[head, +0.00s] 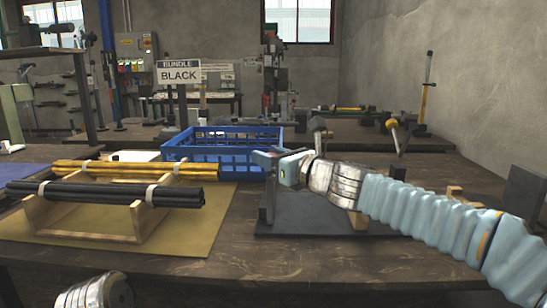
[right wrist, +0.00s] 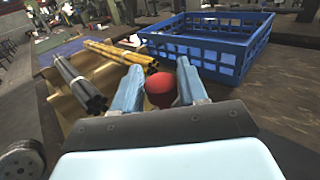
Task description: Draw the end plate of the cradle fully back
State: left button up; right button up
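My right gripper (head: 267,157) reaches in from the right over a dark base plate (head: 300,226) on the bench. In the right wrist view its two pale fingers (right wrist: 160,72) lie on either side of a red ball knob (right wrist: 160,90), which fills the gap between them. The knob is hidden in the head view. A dark upright plate (head: 267,203) stands on the base plate below the gripper; I cannot tell whether it is the end plate. The rest of the fixture is largely behind my arm. My left gripper is out of view; only my left wrist shows at the bottom left.
A wooden rack (head: 125,222) on a tan mat holds bundled black rods (head: 115,192) and yellow rods (head: 130,168). A blue crate (head: 225,148) stands behind. A BUNDLE BLACK sign (head: 179,73) rises at the back. The bench's front strip is clear.

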jog(key=o, duration=0.3)
jog(key=shift+a, duration=0.25)
jog(key=shift+o, duration=0.2)
jog(key=shift+s+d, duration=0.1)
jog(key=shift+s+d, duration=0.2)
jog(key=shift+d, duration=0.05)
jog(key=b+v, duration=0.1)
jog(key=v, duration=1.2)
jog(key=shift+b, duration=0.35)
